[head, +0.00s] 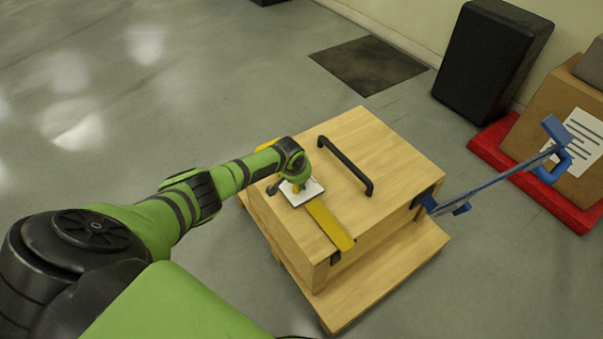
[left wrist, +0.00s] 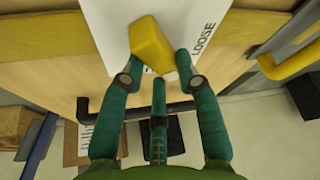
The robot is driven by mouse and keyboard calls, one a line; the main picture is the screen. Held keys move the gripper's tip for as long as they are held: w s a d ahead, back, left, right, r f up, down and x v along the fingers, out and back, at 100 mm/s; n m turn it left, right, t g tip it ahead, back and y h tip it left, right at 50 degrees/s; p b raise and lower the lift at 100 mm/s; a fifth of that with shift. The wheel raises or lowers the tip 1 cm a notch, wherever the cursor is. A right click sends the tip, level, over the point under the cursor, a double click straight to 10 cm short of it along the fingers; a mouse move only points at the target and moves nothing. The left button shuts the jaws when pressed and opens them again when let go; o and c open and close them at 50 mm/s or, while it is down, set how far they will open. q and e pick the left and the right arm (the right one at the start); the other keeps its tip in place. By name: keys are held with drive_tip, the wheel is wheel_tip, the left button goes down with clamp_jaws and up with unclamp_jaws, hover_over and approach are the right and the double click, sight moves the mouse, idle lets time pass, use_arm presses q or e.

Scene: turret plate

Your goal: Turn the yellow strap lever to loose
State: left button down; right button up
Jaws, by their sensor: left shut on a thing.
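The yellow strap lever (left wrist: 150,45) stands out from a white plate in the left wrist view. The plate (head: 311,190) lies on a wooden crate (head: 385,143), over a yellow strap (head: 330,223). The word LOOSE is printed on the plate, right of the lever in the wrist view; any other mark is hidden. My left gripper (head: 295,184) is over the plate, shut on the lever. Its green fingers (left wrist: 158,72) reach to both sides of the lever in the wrist view. In the head view my wrist hides most of the lever. My right gripper is not in view.
A black handle (head: 345,165) rises from the crate lid close to my wrist. A blue bar (head: 495,180) sticks out from the crate's right side. A black case (head: 490,55) and a cardboard box on a red base (head: 487,150) stand at right. The floor at left is clear.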

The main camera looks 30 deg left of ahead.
use_arm(q)
drive_tip(key=shift+d+r+n+y+p, duration=0.1)
drive_tip(key=shift+n+y+p, duration=0.3)
drive_tip(key=shift+n, duration=0.6)
drive_tip(key=shift+n+g+y+p, duration=0.3)
drive_tip(key=shift+n+g+p, duration=0.1)
drive_tip(key=shift+n, duration=0.5)
drive_tip(key=n, duration=0.1)
drive_tip(key=n+y, duration=0.1)
drive_tip(key=n, duration=0.1)
drive_tip(key=shift+w+f+n+g+b, duration=0.2)
drive_tip(key=shift+n+g+b, duration=0.1)
drive_tip(key=shift+g+b, duration=0.1)
drive_tip(key=n, duration=0.1)
drive_tip(key=n+b, duration=0.1)
drive_tip(key=shift+a+n+g+y, duration=0.25)
drive_tip(key=shift+n+g+y, duration=0.05)
drive_tip(key=shift+n+g, duration=0.1)
drive_tip(key=shift+a+n+b, duration=0.1)
drive_tip(key=shift+n+b, duration=0.45)
drive_tip(key=shift+n, duration=0.05)
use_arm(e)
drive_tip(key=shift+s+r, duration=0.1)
use_arm(q)
drive_tip(key=shift+r+g, duration=0.15)
drive_tip(key=shift+g, duration=0.15)
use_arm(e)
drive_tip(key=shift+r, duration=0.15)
